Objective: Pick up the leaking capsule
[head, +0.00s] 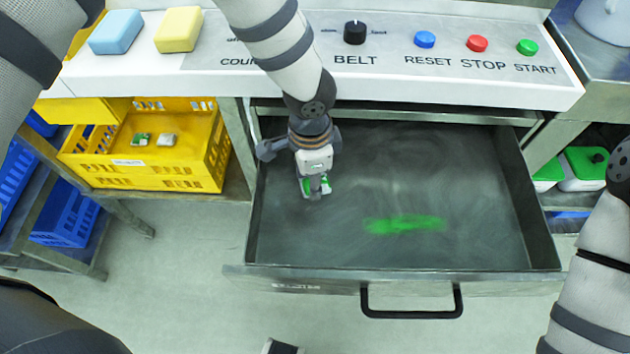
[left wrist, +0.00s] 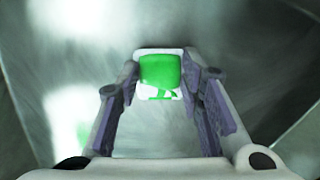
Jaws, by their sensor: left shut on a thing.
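The leaking capsule (left wrist: 160,75) is white with a green face and a smeared green and white lower edge. In the left wrist view it sits between the fingertips of my left gripper (left wrist: 160,95), which is shut on it. In the head view my left gripper (head: 314,187) points down into the open grey drawer (head: 450,170), at its left part. The capsule (head: 324,186) shows there only as a bit of green and white, mostly hidden by the fingers. I cannot tell whether it touches the drawer floor. My right gripper is out of view.
A green smear (head: 404,224) lies on the drawer floor. A yellow crate (head: 190,184) at left holds two small capsules. The control panel (head: 300,85) with knobs and buttons overhangs the drawer's back. The drawer handle (head: 410,312) faces front. The drawer's right half is clear.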

